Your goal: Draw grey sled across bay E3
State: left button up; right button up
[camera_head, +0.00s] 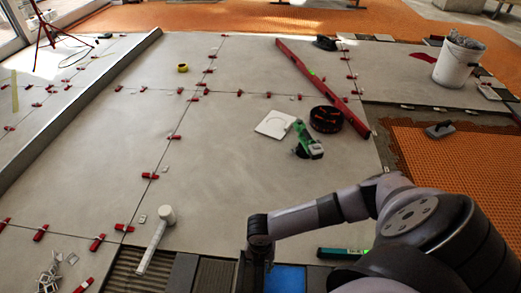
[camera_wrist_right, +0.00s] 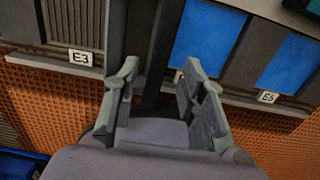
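My right gripper (camera_wrist_right: 160,88) has its two fingers apart in the right wrist view, with no clear object held between them. In the head view it points down at the front edge of the floor (camera_head: 256,272), partly dark. Bay E3, marked by a white label (camera_wrist_right: 81,57), lies left of the fingers in the wrist view, with a ridged grey surface (camera_wrist_right: 75,22). A dark grey strip (camera_wrist_right: 142,35) lies between it and the blue areas to the right. I cannot pick out the grey sled with certainty. My left gripper is not in view.
A second label (camera_wrist_right: 267,97), perhaps E5 or E6, sits below a blue area (camera_wrist_right: 208,35). A white mallet (camera_head: 157,238) lies left of my arm. A green-and-black tool (camera_head: 309,142), a red level (camera_head: 315,80) and a white bucket (camera_head: 455,65) are farther back.

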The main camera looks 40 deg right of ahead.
notch_tip(320, 180, up, 8)
jog(key=shift+f, duration=0.15)
dwell(0.6)
